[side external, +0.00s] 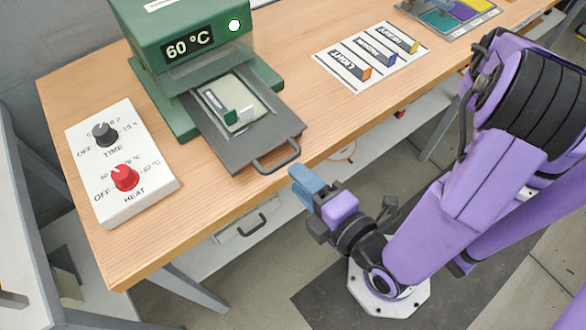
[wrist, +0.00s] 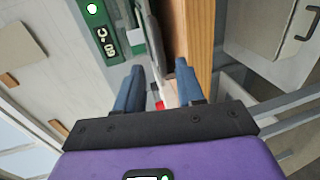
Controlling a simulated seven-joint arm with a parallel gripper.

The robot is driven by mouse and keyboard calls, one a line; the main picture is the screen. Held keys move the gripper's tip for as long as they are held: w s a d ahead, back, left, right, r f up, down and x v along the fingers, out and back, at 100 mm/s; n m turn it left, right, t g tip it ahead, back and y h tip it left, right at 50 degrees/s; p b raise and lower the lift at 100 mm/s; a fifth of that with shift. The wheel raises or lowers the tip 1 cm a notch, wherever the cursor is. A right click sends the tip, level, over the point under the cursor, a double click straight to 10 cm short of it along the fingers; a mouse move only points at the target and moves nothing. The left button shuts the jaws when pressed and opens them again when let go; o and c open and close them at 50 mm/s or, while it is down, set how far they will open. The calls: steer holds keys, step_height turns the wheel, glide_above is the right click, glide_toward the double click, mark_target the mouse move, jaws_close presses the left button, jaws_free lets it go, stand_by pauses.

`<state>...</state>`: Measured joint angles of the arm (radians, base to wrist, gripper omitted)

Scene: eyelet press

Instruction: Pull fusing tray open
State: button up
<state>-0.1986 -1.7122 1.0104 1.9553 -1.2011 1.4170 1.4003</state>
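The fusing tray (side external: 226,155) is a dark grey plate that sticks out of the front of the green press (side external: 183,50). Its dark loop handle (side external: 277,160) is at the tray's front, near the table edge. A pale pad with a green piece and a white piece lies on the tray. My gripper (side external: 303,178) is just right of and below the handle in the side view, apart from it. In the wrist view, my gripper's blue fingers (wrist: 160,84) are spread with a gap and nothing held between them.
A white control box (side external: 120,165) with a black TIME knob and a red HEAT knob stands left of the press. The press display reads 60 °C (side external: 187,44). A labelled card (side external: 345,62) lies to the right. A drawer (wrist: 270,30) sits below the table edge.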

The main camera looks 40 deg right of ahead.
steer(key=v, duration=0.3)
steer(key=shift+s, duration=0.2)
steer(key=w+d+r+m+g+h, duration=0.2)
steer(key=w+d+r+g+h, duration=0.15)
steer(key=d, duration=0.45)
steer(key=w+d+r+m+g+h, duration=0.2)
steer(key=d+r+g, duration=0.15)
steer(key=d, duration=0.35)
steer(key=s+d+r+g+y, duration=0.2)
steer(key=s+d+g+y, duration=0.1)
steer(key=d, duration=0.4)
steer(key=s+d+r+m+g+y, duration=0.1)
steer(key=s+d+r+g+y, duration=0.1)
steer(key=s+d+g+y, duration=0.1)
steer(key=s+d+g, duration=0.1)
steer(key=d+g, duration=0.1)
steer(key=d, duration=0.1)
steer(key=shift+d+r, duration=0.3)
steer(key=shift+d, duration=0.1)
